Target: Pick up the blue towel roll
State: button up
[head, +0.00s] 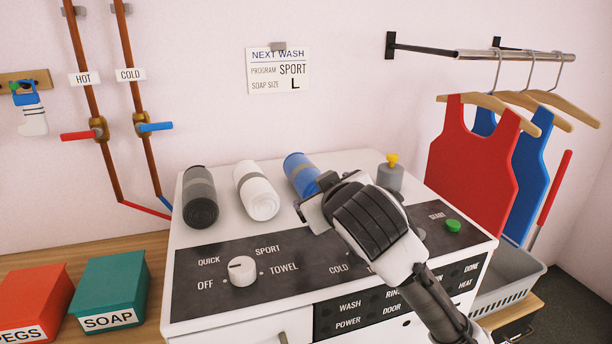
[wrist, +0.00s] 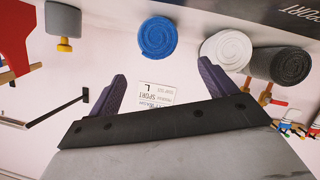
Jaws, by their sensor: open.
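The blue towel roll (head: 301,174) lies on top of the white washing machine (head: 225,225), to the right of a white roll and a grey roll. Its near end is partly hidden behind my gripper (head: 315,205) in the head view. In the wrist view the blue towel roll (wrist: 158,36) shows its spiral end, ahead of and apart from the two purple fingers of my gripper (wrist: 163,92). The fingers are spread wide with nothing between them.
The white roll (head: 257,190) and the grey roll (head: 200,197) lie to the left. A grey cylinder with a yellow top (head: 391,173) stands to the right. The control panel with its dial (head: 242,270) is in front. Hanging vests (head: 475,165) are at the right.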

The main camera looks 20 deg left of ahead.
aim_at(315, 186)
jog(key=p+x, duration=0.2)
jog(key=x, duration=0.8)
jog(key=shift+p, duration=0.35)
jog(key=shift+r, duration=0.1)
jog(key=c, duration=1.2)
